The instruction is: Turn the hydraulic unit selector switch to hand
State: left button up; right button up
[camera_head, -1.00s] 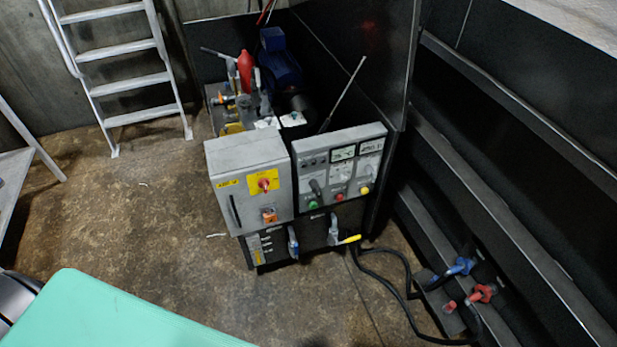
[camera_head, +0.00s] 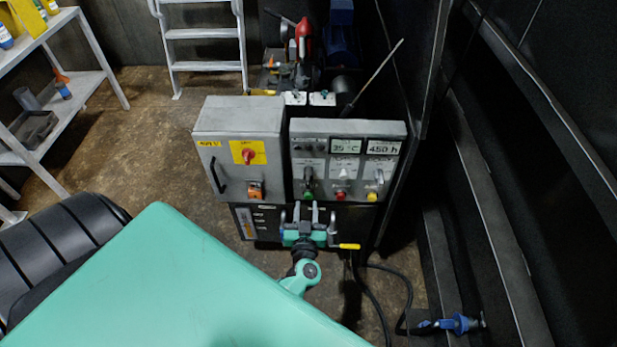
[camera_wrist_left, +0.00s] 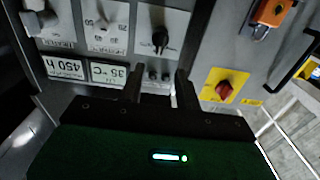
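The grey control panel (camera_head: 347,130) stands ahead, with 35 °C and 450 h displays on its face. A black selector switch (camera_head: 308,178) sits on its left column, above a green button (camera_head: 309,197). In the left wrist view the panel is upside down and the black switch (camera_wrist_left: 160,39) lies ahead, roughly in line with the finger gap. My left gripper (camera_head: 306,211) is in front of the panel's lower edge, below the switch. Its two fingers, also in the left wrist view (camera_wrist_left: 160,82), are apart with nothing between them. The switch labels are not readable. My right gripper is not in view.
A yellow-handled lever (camera_head: 347,246) sticks out below. A black hose (camera_head: 383,300) lies at right. A dark wall bounds the right side.

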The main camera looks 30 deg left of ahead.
aim_at(308, 183)
pick_arm(q)
jog(key=x, duration=1.1)
jog(key=shift+w, duration=0.2)
jog(key=shift+w+a, duration=0.25)
jog(key=shift+w, duration=0.3)
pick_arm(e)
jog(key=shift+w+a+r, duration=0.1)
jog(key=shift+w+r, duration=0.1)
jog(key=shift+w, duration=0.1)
pick_arm(q)
jog(key=shift+c, duration=0.4)
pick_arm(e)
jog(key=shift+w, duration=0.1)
pick_arm(q)
jog(key=c, duration=0.5)
